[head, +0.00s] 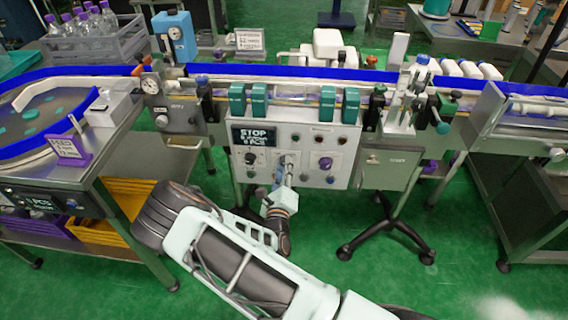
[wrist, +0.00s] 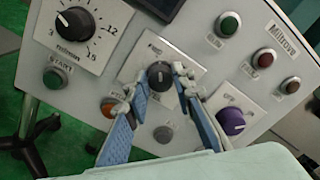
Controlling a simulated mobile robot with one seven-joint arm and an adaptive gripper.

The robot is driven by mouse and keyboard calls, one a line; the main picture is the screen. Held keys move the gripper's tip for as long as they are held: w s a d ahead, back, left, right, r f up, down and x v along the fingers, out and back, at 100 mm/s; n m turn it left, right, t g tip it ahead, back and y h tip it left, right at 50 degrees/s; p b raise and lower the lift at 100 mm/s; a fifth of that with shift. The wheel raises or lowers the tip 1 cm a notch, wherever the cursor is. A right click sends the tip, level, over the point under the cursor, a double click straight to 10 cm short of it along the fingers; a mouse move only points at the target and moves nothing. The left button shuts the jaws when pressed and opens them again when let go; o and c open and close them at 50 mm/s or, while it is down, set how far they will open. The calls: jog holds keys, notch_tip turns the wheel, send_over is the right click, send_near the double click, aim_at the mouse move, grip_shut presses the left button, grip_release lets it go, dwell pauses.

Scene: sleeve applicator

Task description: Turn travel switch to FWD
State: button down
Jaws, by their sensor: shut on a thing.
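The travel switch is a small black knob (wrist: 159,76) on a pale square plate in the middle of the control panel (wrist: 205,55). Printing on its plate is too blurred to read surely. The knob has a light pointer mark. My gripper (wrist: 161,84) has one fingertip on each side of the knob and is shut on it. In the head view my gripper (head: 284,172) reaches the panel front (head: 342,140) and largely hides the switch.
A large black dial (wrist: 77,24) is at upper left and a purple knob (wrist: 231,121) at lower right of the switch. Green (wrist: 229,23) and red (wrist: 262,58) buttons sit nearby. A dark display (head: 254,136) reads STOP. The conveyor (head: 300,75) runs above the panel.

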jog(key=shift+n, duration=0.8)
jog(key=shift+p, duration=0.3)
jog(key=c, duration=1.7)
grip_release()
jog(key=shift+o, duration=0.2)
jog(key=s, duration=1.2)
jog(key=shift+a, duration=0.25)
